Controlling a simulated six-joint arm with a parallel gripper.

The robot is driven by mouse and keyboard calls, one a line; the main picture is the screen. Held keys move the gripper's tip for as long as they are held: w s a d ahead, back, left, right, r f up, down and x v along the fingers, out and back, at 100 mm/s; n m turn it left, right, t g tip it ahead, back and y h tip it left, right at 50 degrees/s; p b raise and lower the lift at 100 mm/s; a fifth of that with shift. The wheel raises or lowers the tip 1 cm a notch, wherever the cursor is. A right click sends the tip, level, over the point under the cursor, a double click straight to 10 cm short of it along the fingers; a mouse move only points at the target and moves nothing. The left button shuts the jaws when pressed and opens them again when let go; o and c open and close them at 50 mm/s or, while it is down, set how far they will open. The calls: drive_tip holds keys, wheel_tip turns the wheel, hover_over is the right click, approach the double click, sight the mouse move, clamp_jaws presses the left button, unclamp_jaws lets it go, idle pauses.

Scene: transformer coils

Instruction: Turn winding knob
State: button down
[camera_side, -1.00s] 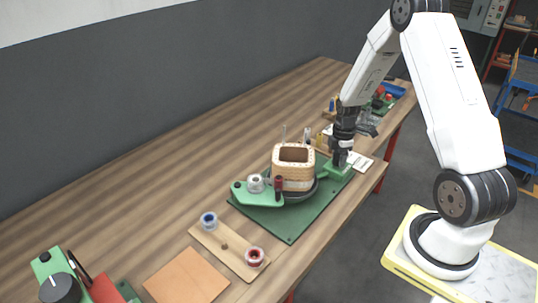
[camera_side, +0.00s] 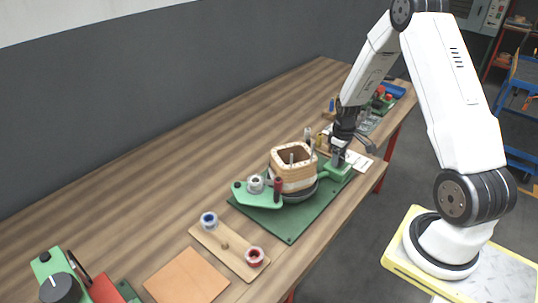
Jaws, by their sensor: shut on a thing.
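The winding fixture stands on a green base plate (camera_side: 292,233) on the wooden bench. It carries a square tan coil former (camera_side: 293,176) with a dark opening on top, above a dark round turntable (camera_side: 300,196). A green arm (camera_side: 333,173) of the fixture reaches right, to below my gripper (camera_side: 338,160). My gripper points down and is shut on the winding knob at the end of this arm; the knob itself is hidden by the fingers. A green bracket (camera_side: 258,196) with a silver spool and a dark red handle (camera_side: 278,189) stands at the fixture's left.
A wooden board (camera_side: 229,250) with a blue spool (camera_side: 208,220) and a red spool (camera_side: 254,257) lies front left of the fixture. An orange-brown sheet (camera_side: 187,277) and a green device (camera_side: 60,275) are nearer. Small parts crowd the bench behind my gripper.

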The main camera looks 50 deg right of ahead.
drive_tip(key=m, duration=0.6)
drive_tip(key=shift+m, duration=0.3)
drive_tip(key=m, duration=0.6)
idle(0.3)
drive_tip(key=shift+c, duration=0.4)
unclamp_jaws()
drive_tip(key=shift+r, duration=0.1)
drive_tip(key=shift+r, duration=3.8)
